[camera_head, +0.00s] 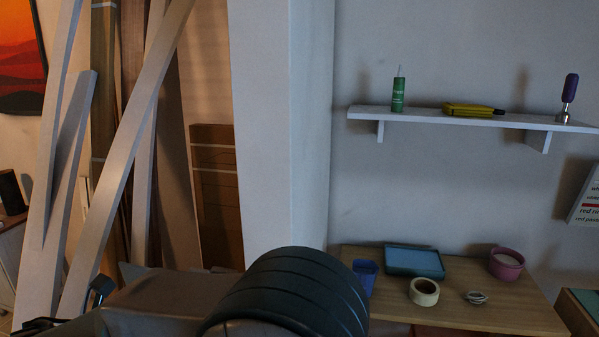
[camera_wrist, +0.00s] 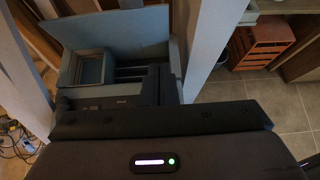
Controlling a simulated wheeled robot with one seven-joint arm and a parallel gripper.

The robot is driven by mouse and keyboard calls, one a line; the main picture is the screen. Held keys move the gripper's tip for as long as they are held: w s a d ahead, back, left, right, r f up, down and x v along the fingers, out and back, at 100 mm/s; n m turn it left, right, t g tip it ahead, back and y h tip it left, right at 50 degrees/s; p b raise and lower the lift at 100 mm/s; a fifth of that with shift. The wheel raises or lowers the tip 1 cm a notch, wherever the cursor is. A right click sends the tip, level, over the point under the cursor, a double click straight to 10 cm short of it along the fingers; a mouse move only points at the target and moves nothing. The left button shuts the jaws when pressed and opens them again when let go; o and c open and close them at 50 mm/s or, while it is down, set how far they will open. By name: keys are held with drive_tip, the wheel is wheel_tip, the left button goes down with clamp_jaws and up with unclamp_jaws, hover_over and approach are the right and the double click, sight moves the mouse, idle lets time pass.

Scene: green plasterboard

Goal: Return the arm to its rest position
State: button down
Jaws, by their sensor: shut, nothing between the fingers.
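My gripper (camera_wrist: 155,85) shows in the wrist view as dark fingers beyond a wide dark housing with a lit status light. The fingers are together with nothing between them. In the head view my arm shows only as a dark ribbed rounded link (camera_head: 290,295) at the bottom middle, and the gripper is out of sight there. The link overlaps the left front of the wooden table in the picture. In the wrist view a grey-blue box-like structure (camera_wrist: 145,30) lies beyond the fingers; I cannot tell what it is.
The wooden table (camera_head: 490,318) bears a blue cup (camera_head: 365,276), blue tray (camera_head: 414,262), tape roll (camera_head: 424,291) and pink pot (camera_head: 506,263). A wall shelf (camera_head: 420,116) is above. Long boards (camera_head: 120,150) lean at left. An orange crate (camera_wrist: 262,45) stands on the tiled floor.

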drive_tip(key=w+d+f+m+g+h+b, duration=0.1)
drive_tip(key=d+m+g+b, duration=0.15)
drive_tip(key=d+m, duration=0.85)
drive_tip(key=w+d+m+g+h+b, duration=0.1)
drive_tip(key=d+m+g, duration=0.3)
drive_tip(key=d, duration=1.3)
drive_tip(key=s+d+f+m+y+b, duration=0.1)
drive_tip(key=s+d+f+m+y, duration=0.1)
drive_tip(key=s+d+m, duration=0.4)
drive_tip(key=s+d+f+m+y+b, duration=0.2)
drive_tip(key=s+d+f+m, duration=0.2)
drive_tip(key=d+m, duration=0.5)
drive_tip(key=s+m, duration=0.2)
drive_tip(key=m, duration=0.1)
drive_tip(key=shift+m+g, duration=0.3)
drive_tip(key=shift+g, duration=0.05)
